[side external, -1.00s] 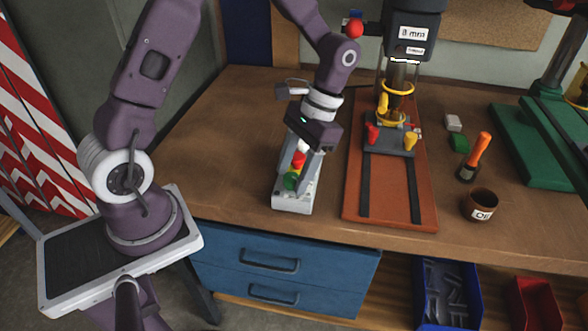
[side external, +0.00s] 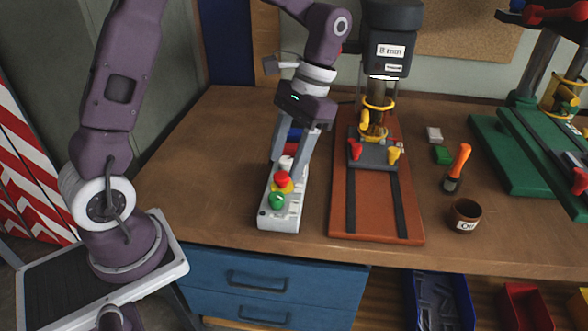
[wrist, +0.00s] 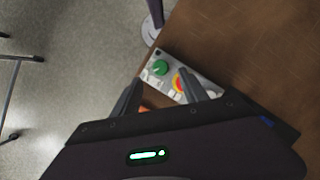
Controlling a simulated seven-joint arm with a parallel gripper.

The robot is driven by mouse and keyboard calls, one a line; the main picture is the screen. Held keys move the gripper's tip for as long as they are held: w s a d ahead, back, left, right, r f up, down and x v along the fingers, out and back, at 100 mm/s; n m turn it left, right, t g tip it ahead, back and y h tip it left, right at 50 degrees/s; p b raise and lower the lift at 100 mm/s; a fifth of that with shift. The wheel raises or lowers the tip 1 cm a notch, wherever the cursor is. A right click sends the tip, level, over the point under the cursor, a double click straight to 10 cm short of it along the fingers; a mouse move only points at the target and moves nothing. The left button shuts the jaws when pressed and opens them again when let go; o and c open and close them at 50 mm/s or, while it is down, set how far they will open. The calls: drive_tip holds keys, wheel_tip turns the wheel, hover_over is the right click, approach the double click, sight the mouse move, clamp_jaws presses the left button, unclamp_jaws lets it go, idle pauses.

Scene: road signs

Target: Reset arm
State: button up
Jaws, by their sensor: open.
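A light grey control box (side external: 266,219) stands on the wooden workbench. It has a green button (side external: 277,201) at its near end and a red button (side external: 282,179) on a yellow ring behind it. The far end of the box is partly hidden by the fingers.
A drill press (side external: 390,45) on a brown base (side external: 375,222) stands close to the right of the box. An orange-handled tool (side external: 458,165), a brown cup (side external: 464,215) and a green machine base (side external: 510,165) are farther right. The bench left of the box is clear.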

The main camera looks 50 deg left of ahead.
drive_tip(key=s+d+r+t, duration=0.1)
drive_tip(key=s+r+t, duration=0.3)
drive_tip(key=s, duration=0.4)
drive_tip(key=s+r+t, duration=0.5)
drive_tip(key=s, duration=0.3)
drive_tip(key=shift+d+r+t, duration=0.3)
drive_tip(key=shift+d+r, duration=0.05)
drive_tip(key=shift+r, duration=0.05)
